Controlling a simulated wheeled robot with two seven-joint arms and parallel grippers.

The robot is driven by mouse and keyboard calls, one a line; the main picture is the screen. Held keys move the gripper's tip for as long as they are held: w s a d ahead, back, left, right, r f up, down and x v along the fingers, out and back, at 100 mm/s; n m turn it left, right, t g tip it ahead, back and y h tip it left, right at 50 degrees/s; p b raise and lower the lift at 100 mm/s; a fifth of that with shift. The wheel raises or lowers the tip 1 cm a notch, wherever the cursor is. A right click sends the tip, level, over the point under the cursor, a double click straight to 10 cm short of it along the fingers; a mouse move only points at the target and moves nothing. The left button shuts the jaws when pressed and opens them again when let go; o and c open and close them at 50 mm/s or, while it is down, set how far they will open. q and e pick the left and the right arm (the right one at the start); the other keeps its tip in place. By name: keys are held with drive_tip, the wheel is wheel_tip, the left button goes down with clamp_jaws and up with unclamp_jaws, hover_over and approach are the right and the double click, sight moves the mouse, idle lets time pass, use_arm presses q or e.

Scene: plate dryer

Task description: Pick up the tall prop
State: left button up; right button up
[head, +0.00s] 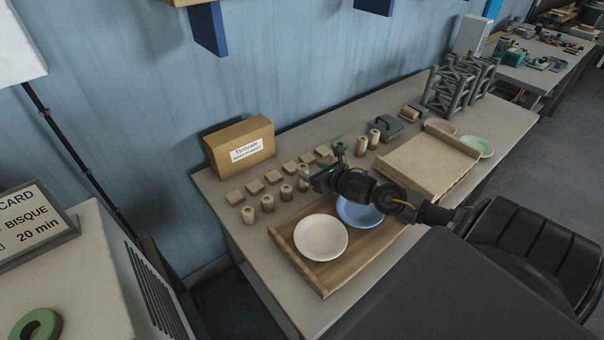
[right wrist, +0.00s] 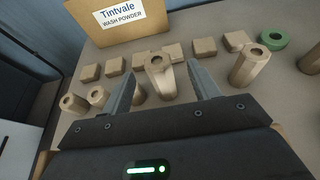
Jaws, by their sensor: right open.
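Several wooden props with holes in their tops stand on the table. In the right wrist view, one tall prop (right wrist: 158,80) stands upright between the spread fingers of my right gripper (right wrist: 162,75). I cannot tell whether a finger touches it. Shorter-looking props (right wrist: 72,103) stand to its left, and another tall-looking prop (right wrist: 250,66) stands right of the fingers. In the head view my right gripper (head: 320,181) is open over the right end of the prop row (head: 267,203) and hides part of it. My left gripper is out of view.
Square wooden blocks (head: 254,187) lie behind the props, before a wash powder box (head: 239,146). A green ring (head: 339,147) lies behind my gripper. A wooden tray (head: 322,275) with a white plate (head: 320,237) and a blue plate (head: 357,213) sits in front. A grey rack (head: 446,91) stands far right.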

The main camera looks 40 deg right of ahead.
sight(300, 168)
drive_tip(key=x, duration=0.2)
drive_tip(key=shift+w+f, duration=0.2)
drive_tip(key=shift+w, duration=0.05)
drive_tip(key=shift+w+p, duration=0.1)
drive_tip(key=shift+p, duration=0.25)
drive_tip(key=p+x, duration=0.1)
drive_tip(key=x, duration=0.4)
drive_tip(key=shift+a+f+p, duration=0.2)
drive_tip(key=shift+f+p, duration=0.1)
drive_tip(key=shift+p, duration=0.05)
drive_tip(key=shift+s, duration=0.25)
drive_tip(key=c, duration=1.2)
